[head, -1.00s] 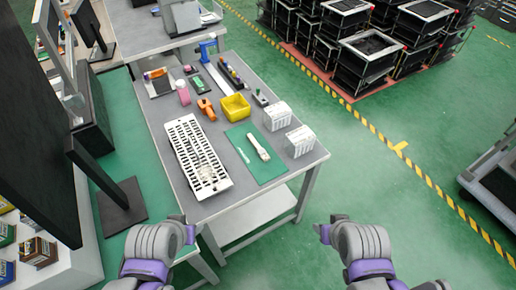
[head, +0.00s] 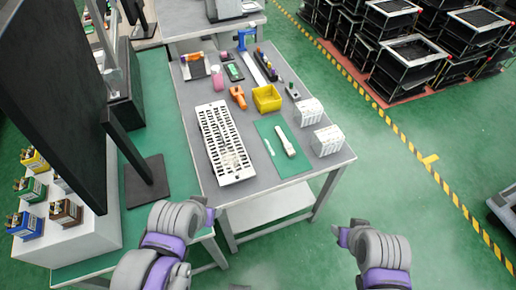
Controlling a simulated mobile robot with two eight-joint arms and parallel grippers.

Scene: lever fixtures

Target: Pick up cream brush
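The cream brush (head: 285,141) lies on a green mat (head: 293,166) on the grey workbench (head: 285,189), near its front right part. My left gripper (head: 209,214) is in front of the bench's front left corner, apart from the brush. My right gripper (head: 340,233) is in front of the bench's front right corner, over the floor, also apart from the brush. Nothing shows held in either one. The fingers are small and seen from behind, so I cannot tell how far apart they are.
A white slotted tray (head: 226,143) lies left of the mat. White ribbed blocks (head: 327,140) stand right of it. A yellow bin (head: 267,98) and an orange tool (head: 238,96) are behind. A black monitor (head: 50,100) stands at left.

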